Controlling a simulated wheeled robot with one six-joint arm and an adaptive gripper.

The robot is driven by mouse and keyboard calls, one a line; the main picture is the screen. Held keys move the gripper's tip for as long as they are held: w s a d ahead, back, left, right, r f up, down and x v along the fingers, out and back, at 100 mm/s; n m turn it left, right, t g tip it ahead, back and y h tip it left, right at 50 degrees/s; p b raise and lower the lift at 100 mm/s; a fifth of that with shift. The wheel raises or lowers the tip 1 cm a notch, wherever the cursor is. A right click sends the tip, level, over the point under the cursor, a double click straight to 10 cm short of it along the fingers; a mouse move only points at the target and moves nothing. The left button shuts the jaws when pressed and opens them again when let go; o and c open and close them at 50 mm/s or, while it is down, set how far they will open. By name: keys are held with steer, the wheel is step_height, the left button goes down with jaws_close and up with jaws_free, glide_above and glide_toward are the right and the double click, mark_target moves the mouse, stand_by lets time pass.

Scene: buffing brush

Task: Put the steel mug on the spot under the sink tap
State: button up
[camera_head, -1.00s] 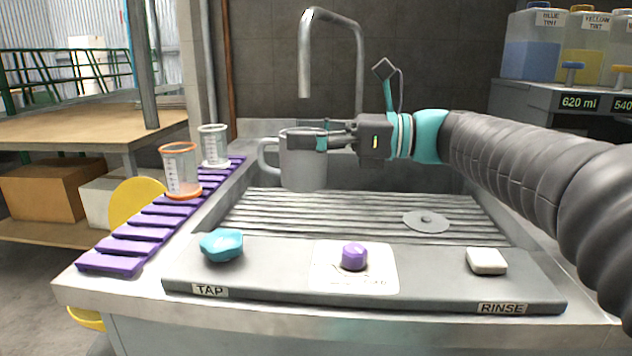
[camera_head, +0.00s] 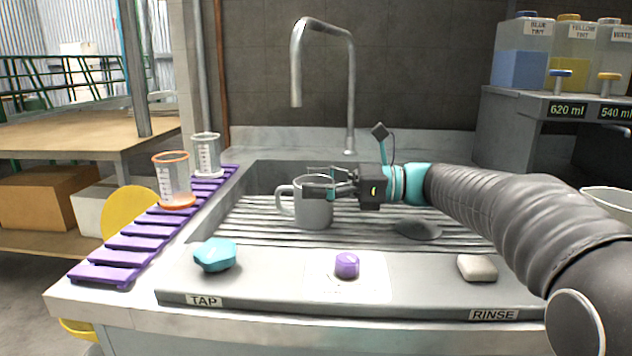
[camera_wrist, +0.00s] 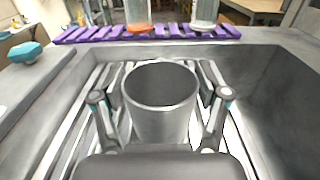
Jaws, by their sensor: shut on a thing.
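The grey steel mug (camera_head: 313,210) is upright in the sink basin, low over or on the ribbed rack (camera_head: 262,228); I cannot tell if it touches. Its handle points left in the head view. My gripper (camera_head: 332,186) is shut on the mug near its rim, coming from the right. In the wrist view the mug (camera_wrist: 160,105) stands between my two fingers, open end up and looking empty. The curved tap (camera_head: 322,28) rises behind the sink, its spout end above and slightly left of the mug. The spot under it is not clearly marked in view.
The front ledge holds a teal TAP knob (camera_head: 215,255), a purple knob (camera_head: 347,265) and a white RINSE button (camera_head: 477,268). Two measuring cups (camera_head: 174,182) stand on the purple slatted mat (camera_head: 125,250) at left. Tint containers (camera_head: 522,55) stand at back right. A dark round drain piece (camera_head: 418,229) lies right of the mug.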

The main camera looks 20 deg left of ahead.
steer(key=shift+f, duration=0.1)
steer(key=o, duration=1.3)
steer(key=v, duration=0.7)
steer(key=shift+w+d, duration=0.1)
steer(key=shift+d, duration=0.1)
